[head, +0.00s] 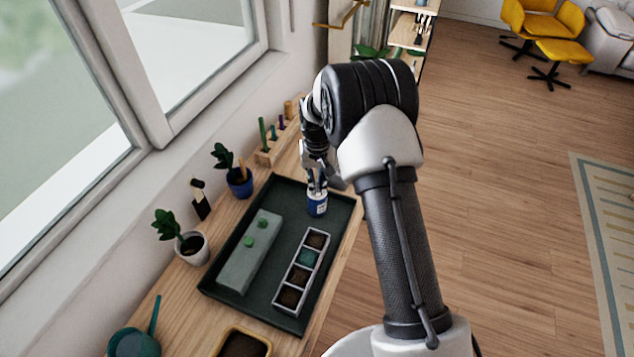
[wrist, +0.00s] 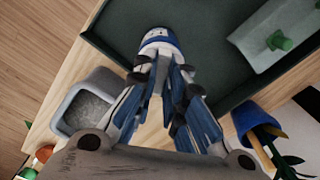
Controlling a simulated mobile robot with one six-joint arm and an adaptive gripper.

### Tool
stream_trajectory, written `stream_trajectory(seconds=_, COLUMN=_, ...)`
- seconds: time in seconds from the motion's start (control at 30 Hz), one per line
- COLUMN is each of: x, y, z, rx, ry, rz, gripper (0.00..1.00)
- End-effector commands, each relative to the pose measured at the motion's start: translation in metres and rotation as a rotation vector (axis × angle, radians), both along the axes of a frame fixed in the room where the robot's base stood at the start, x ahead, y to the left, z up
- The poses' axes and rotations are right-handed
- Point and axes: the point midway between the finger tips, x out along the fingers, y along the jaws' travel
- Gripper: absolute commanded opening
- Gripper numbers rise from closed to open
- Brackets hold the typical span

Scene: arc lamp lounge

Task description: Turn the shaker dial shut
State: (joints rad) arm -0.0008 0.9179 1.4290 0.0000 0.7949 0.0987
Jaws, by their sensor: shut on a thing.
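The shaker (head: 317,207) is a small blue and white container standing upright near the far right corner of the dark green tray (head: 222,293). It also shows in the wrist view (wrist: 157,36), at the top middle beyond my fingers. My gripper (head: 317,184) is directly above the shaker, pointing down, with its fingers closed on the shaker's top. In the wrist view my gripper (wrist: 158,62) has its fingertips together at the shaker. The dial is hidden by the fingers, so its setting cannot be seen.
A compartment box (head: 279,297) and a grey-green block (head: 240,277) with green knobs share the tray. Potted plants (head: 193,247) and a wooden peg rack (head: 268,156) line the window side. A grey square pot (wrist: 60,118) is close to my gripper. A teal watering can (head: 133,343) stands at the near end.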

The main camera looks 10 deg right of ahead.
Motion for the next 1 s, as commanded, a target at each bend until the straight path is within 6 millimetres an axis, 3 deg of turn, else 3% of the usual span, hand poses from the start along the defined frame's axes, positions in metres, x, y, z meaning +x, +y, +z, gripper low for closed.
stream_trajectory(seconds=0.5, x=0.0003, y=0.0000, z=0.0003, rx=0.000, ry=-0.001, rz=0.000, gripper=0.00)
stream_trajectory(seconds=0.53, x=0.0003, y=0.0000, z=0.0003, rx=0.000, ry=-0.001, rz=0.000, gripper=0.13)
stream_trajectory(seconds=0.8, x=0.0002, y=0.0000, z=0.0002, rx=0.000, ry=-0.001, rz=0.000, gripper=0.31)
stream_trajectory(seconds=1.0, x=0.0001, y=0.0000, z=0.0001, rx=0.000, ry=0.000, rz=0.000, gripper=0.32)
